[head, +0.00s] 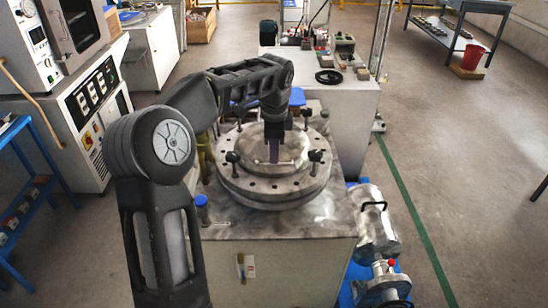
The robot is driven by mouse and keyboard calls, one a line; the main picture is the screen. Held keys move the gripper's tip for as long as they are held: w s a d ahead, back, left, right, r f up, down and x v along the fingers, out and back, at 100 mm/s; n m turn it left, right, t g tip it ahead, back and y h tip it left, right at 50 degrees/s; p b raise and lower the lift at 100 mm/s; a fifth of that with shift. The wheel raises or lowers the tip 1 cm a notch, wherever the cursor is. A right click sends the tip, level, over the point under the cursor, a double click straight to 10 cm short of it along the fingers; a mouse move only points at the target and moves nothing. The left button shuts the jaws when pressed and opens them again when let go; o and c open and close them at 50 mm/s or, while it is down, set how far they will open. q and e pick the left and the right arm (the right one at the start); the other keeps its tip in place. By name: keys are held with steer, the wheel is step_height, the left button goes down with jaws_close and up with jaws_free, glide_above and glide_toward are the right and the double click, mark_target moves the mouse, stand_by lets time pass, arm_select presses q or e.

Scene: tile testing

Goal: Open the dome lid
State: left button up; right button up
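The dome lid (262,185) is a round grey metal disc with bolt holes and several dark clamp knobs around its rim. It lies flat on a round metal base on top of a cabinet (326,222). My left gripper (274,158) points down over the middle of the lid, at the upright piece in its centre. The arm covers part of the lid's far side. I cannot tell whether the fingers are closed on the centre piece. My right gripper is not in view.
A blue-capped bottle (201,210) stands at the cabinet's front left corner. A metal pump (376,232) sits on the floor to the right. A white bench (340,105) with small items is behind. Machines with panels (92,110) stand at left. Open floor lies to the right.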

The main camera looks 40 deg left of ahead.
arm_select(q)
steer(key=f, duration=0.3)
steer(key=shift+w+a+f, duration=0.2)
steer(key=shift+w+f, duration=0.1)
steer(key=shift+f, duration=0.1)
jaws_close()
stand_by(1.1)
